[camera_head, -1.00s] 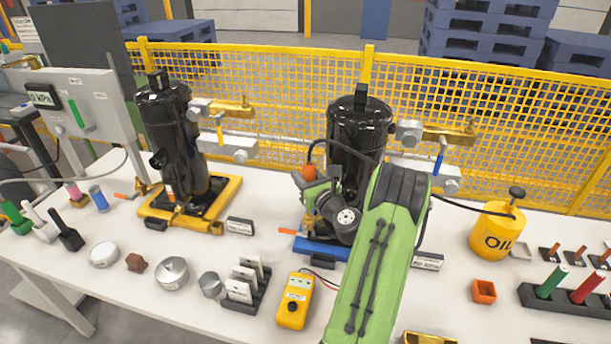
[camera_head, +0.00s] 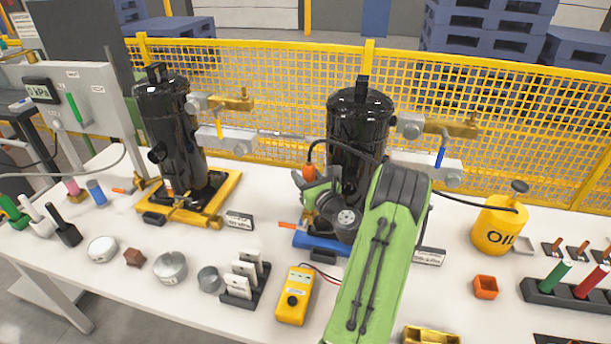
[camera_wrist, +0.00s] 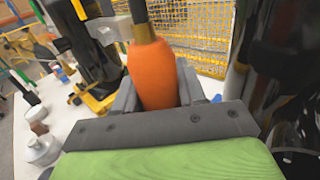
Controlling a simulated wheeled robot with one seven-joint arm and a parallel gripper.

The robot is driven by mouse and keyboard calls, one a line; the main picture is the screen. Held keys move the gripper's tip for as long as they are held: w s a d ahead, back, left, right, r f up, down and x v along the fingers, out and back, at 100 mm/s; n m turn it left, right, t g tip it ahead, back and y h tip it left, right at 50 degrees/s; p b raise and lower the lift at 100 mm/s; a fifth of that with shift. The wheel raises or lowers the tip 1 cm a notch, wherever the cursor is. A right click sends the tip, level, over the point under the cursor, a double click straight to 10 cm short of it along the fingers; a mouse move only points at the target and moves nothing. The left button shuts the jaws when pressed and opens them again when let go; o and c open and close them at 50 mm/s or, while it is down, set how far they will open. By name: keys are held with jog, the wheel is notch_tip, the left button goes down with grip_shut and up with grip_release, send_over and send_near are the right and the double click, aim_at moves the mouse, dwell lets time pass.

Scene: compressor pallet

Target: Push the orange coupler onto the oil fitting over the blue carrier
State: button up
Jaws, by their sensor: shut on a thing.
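The orange coupler (camera_head: 309,172) is at the left side of the right black compressor (camera_head: 358,125), with a black hose rising from it. In the wrist view the coupler (camera_wrist: 152,72) stands between the jaws of my gripper (camera_wrist: 157,95), which is shut on it. My gripper (camera_head: 312,184) also shows in the head view, above the blue carrier (camera_head: 318,241) under that compressor. The oil fitting cannot be made out; it may be hidden by my gripper or the coupler.
The left compressor (camera_head: 172,125) stands on a yellow carrier (camera_head: 210,208). A yellow oil can (camera_head: 495,226) stands at the right, and a yellow meter (camera_head: 295,294) lies in front. A yellow mesh fence (camera_head: 285,95) runs behind the table. My green arm covers the front middle.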

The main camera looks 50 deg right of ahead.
jog(key=shift+f+b, duration=0.5)
jog(key=shift+f, duration=0.25)
jog(key=o, duration=1.3)
jog(key=b+v, duration=0.1)
jog(key=v, duration=1.4)
jog(key=shift+s, duration=0.35)
